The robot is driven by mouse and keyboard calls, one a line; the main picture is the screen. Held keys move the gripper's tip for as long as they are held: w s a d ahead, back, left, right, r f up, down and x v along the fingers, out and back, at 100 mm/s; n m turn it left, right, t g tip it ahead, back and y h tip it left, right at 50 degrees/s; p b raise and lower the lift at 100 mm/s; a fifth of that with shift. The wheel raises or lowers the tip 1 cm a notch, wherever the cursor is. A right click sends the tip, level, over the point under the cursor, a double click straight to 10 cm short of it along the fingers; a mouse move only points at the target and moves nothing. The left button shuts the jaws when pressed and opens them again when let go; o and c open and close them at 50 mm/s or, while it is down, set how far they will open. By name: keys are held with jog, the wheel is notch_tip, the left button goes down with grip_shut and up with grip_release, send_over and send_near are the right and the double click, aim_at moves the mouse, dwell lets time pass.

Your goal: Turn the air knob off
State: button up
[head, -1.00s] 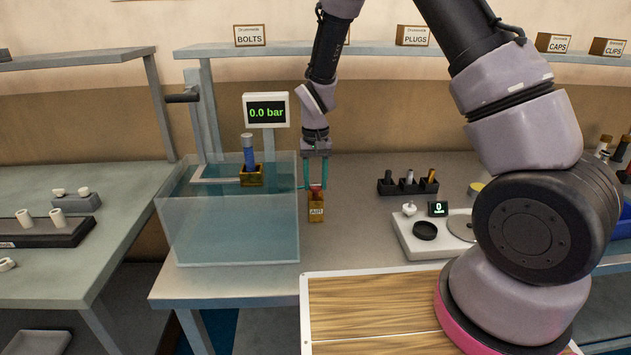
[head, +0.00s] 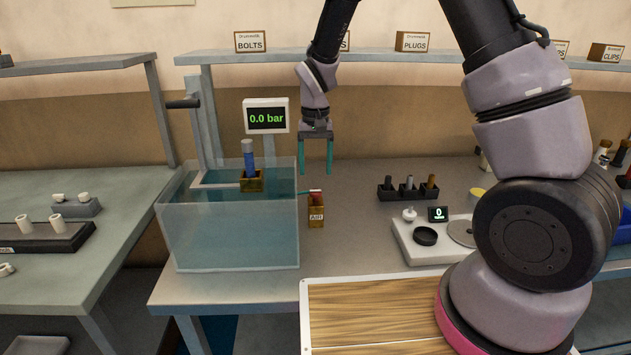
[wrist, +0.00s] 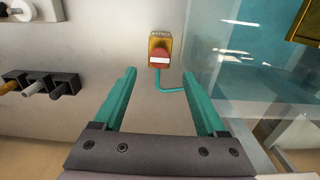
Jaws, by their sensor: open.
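The air knob (head: 316,194) is a red cap on top of a small brass-coloured box labelled AIR (head: 316,214). The box stands on the bench just right of the water tank (head: 228,235). In the wrist view the red knob (wrist: 159,57) shows ahead of the fingers, with a teal hose (wrist: 172,89) running from its box to the tank. The display (head: 266,116) reads 0.0 bar. My gripper (head: 316,172) is open and empty, its teal fingers above the knob and apart from it. The fingers also show in the wrist view (wrist: 160,85).
A blue cylinder with a grey top (head: 249,160) stands in a brass holder at the tank. A black rack (head: 408,190) with several pegs and a white scale (head: 425,252) stand to the right. A shelf (head: 380,52) runs behind. The bench between box and rack is clear.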

jog(key=shift+r, duration=2.2)
notch_tip(320, 180, up, 9)
jog(key=m+t+y, duration=0.1)
send_over(316, 190)
jog(key=s+d, duration=0.2)
jog(key=d, duration=0.4)
jog(key=s+d+r+m+t+y, duration=0.1)
jog(key=s+d+r, duration=0.1)
jog(key=d+r, duration=0.15)
jog(key=s+d+r+t, duration=0.1)
jog(key=s+d+r, duration=0.15)
jog(key=r, duration=0.25)
jog(key=s+d+r+t, duration=0.1)
jog(key=s+d+r, duration=0.1)
jog(key=s, duration=0.2)
jog(key=s+d+r+m+t, duration=0.1)
jog(key=s+d+r, duration=0.1)
jog(key=s, duration=0.3)
jog(key=s+d+r+m+t, duration=0.1)
jog(key=s+d+r+t, duration=0.1)
jog(key=s, duration=0.3)
jog(key=shift+d+r, duration=0.45)
jog(key=shift+d, duration=0.35)
